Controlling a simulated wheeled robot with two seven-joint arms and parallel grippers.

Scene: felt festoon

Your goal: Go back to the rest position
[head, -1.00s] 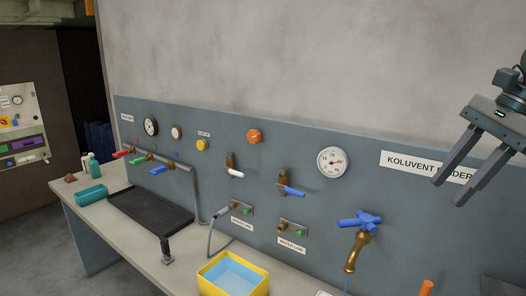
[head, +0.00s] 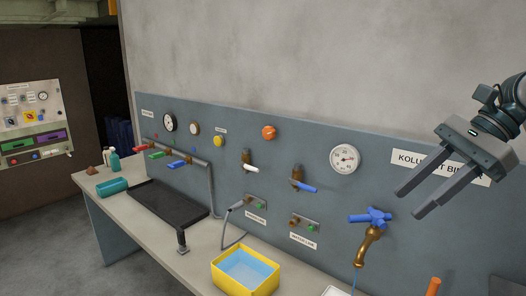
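My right gripper (head: 410,202) is at the right of the head view, in front of the grey panel (head: 330,222) and partly covering its label sign (head: 475,168). Its two dark fingers are spread apart with nothing between them. They point down and to the left, above the blue-handled brass tap (head: 371,232). My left gripper is not in view.
A bench (head: 128,222) runs below the panel. It holds a yellow tub (head: 271,283) of water, a black tray (head: 168,208) and a teal cylinder (head: 112,187). Valves and gauges, such as the large gauge (head: 344,159), stick out from the panel. Floor is free at left.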

